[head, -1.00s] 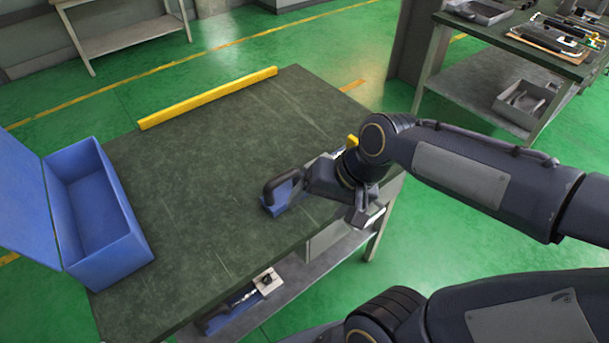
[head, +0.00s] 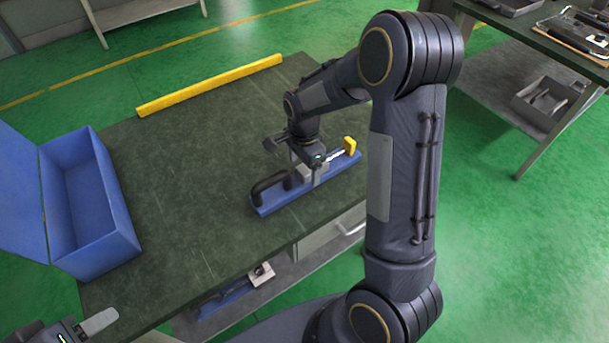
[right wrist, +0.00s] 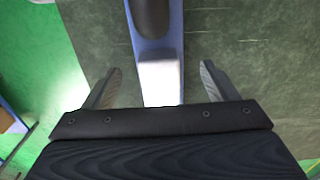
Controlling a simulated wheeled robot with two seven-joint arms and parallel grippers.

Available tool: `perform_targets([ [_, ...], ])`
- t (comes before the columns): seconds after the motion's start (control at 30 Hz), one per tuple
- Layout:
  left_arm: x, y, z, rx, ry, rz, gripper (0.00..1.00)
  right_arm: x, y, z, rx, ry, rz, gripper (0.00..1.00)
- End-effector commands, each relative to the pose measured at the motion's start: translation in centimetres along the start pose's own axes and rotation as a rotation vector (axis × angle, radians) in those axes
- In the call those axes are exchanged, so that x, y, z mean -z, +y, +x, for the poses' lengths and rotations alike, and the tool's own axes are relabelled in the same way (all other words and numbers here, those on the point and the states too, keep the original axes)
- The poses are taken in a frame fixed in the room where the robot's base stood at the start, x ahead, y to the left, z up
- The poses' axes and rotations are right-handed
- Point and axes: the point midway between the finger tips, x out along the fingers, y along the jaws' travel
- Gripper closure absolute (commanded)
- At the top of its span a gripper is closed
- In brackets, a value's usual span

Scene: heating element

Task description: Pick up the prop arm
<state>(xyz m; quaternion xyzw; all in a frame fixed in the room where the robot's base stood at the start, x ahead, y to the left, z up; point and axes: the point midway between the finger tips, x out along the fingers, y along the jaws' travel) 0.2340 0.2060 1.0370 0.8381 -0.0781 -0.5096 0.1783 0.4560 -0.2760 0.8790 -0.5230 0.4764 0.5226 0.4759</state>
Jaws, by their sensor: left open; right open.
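The prop arm appears to be the long blue bar (head: 268,209) on the dark table, with a black handle (head: 270,184), a pale block and a yellow end (head: 349,145). My right gripper (head: 304,157) is open above its middle. In the right wrist view, the fingers of my right gripper (right wrist: 160,84) stand apart on either side of the pale block (right wrist: 160,80), with gaps on both sides. The black handle (right wrist: 151,16) lies beyond it. My left gripper (head: 88,326) shows only partly at the bottom left, away from the bar.
An open blue box (head: 117,243) stands at the table's left. A yellow strip (head: 210,85) lies along the back edge. The table top (head: 190,165) between them is clear. A lower shelf holds another blue item (head: 225,299). A second workbench (head: 560,50) stands at the right.

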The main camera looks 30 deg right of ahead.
Motion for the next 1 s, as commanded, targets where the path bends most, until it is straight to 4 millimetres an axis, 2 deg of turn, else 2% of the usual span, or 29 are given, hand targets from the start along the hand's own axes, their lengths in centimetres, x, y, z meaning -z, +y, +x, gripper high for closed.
perform_targets([
  [0.1,0.2,0.2,-0.4,0.0,0.0,0.0,0.51,0.1,0.2,1.9,-0.005,0.0,-0.001,0.2],
  [0.2,0.2,0.2,-0.4,0.0,0.0,0.0,0.51,0.1,0.1,2.9,-0.003,0.0,-0.001,0.2],
  [0.47,0.2,0.2,-0.4,0.0,0.0,0.0,0.51,0.0,0.1,3.3,0.0,-0.001,-0.002,0.2],
  [0.57,0.2,0.2,-0.4,0.0,0.0,0.0,0.51,0.0,0.1,3.3,0.0,-0.001,-0.002,0.3],
  [1.0,0.2,0.2,-0.4,0.0,0.0,0.0,0.51,0.0,0.1,3.2,0.001,-0.001,-0.002,0.88],
])
